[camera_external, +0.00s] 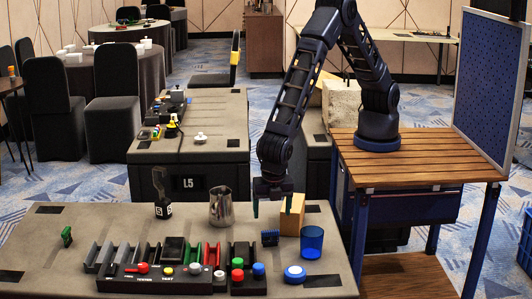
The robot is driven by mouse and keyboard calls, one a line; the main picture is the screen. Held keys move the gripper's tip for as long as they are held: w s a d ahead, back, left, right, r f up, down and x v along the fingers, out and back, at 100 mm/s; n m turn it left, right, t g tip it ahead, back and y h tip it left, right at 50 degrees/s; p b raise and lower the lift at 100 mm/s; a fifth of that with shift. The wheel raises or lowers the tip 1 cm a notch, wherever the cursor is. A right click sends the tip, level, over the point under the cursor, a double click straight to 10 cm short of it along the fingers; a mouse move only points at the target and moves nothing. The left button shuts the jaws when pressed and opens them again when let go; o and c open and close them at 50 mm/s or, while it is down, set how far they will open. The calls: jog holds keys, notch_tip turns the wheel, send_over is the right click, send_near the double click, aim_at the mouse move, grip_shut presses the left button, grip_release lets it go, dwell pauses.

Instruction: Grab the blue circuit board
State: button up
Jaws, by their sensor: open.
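A small dark blue upright piece (270,238), which looks like the blue circuit board, stands on the grey table (130,225) right of the middle. It is too small to make out its details. My gripper (272,212) points down above it in the picture, with its fingers spread and nothing seen between them. The gripper looks apart from the blue piece. How far it is from it in depth I cannot tell.
A tan block (292,214) stands close beside the gripper's right finger. A small green board (67,236) stands at left.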

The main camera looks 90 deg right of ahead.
aim_at(270, 231)
jog(key=f, duration=0.6)
jog(key=d+f, duration=0.1)
jog(key=f, duration=0.2)
jog(key=shift+w, duration=0.25)
jog(key=c, duration=1)
jog(key=shift+c, duration=0.2)
